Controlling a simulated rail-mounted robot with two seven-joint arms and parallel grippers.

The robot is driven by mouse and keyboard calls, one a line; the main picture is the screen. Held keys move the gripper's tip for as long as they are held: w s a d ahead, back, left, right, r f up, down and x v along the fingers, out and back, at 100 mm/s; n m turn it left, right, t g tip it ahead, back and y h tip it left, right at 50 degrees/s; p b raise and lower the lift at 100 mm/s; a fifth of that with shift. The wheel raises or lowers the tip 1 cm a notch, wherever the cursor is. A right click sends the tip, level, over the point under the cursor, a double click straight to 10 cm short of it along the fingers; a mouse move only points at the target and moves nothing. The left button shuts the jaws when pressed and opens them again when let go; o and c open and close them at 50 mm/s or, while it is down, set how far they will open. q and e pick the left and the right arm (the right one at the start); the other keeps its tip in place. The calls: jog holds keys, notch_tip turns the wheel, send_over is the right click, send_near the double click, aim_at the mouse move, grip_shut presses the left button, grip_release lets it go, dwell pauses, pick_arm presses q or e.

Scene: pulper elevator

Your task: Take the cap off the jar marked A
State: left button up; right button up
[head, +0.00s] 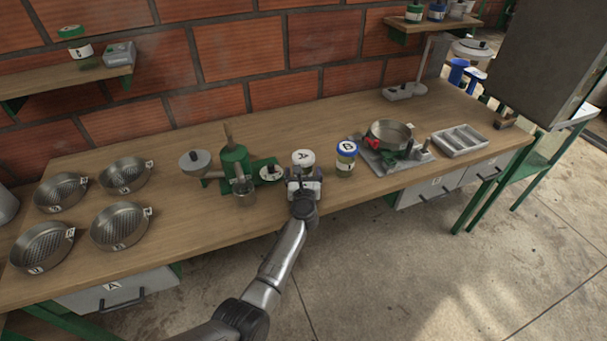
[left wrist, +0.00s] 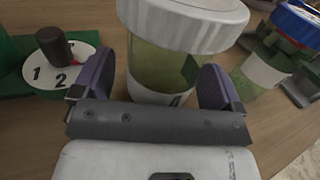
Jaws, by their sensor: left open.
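The jar marked A has a white cap (head: 303,157) with a dark A on top and stands on the wooden bench. In the left wrist view its ribbed white cap (left wrist: 183,22) is at the top, above a greenish clear body (left wrist: 165,72). My left gripper (head: 303,178) is at the near side of this jar. Its two purple-grey fingers (left wrist: 160,85) are open, one on each side of the jar body, below the cap. I cannot tell whether they touch it. The cap is on the jar. My right gripper is not in view.
A blue-capped jar (head: 346,150) stands just right of jar A. A green hand-cranked device (head: 234,165) with a numbered dial (head: 270,173) is close on the left. Several round sieves (head: 119,225) lie further left. A metal pan (head: 389,134) and a grey tray (head: 459,141) are on the right.

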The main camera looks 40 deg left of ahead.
aim_at(304, 169)
pick_arm(q)
jog(key=c, duration=1.1)
notch_tip(304, 169, up, 5)
jog(key=p, duration=0.3)
jog(key=shift+f, duration=0.2)
jog(key=d+r+p, duration=0.1)
jog(key=d+r, duration=0.2)
jog(key=d, duration=0.2)
jog(key=s+d+r+p, duration=0.1)
jog(key=d+r, duration=0.2)
jog(key=d, duration=0.3)
jog(key=shift+s+d+r+p, duration=0.2)
jog(key=shift+d+r+p, duration=0.1)
jog(key=shift+p, duration=0.1)
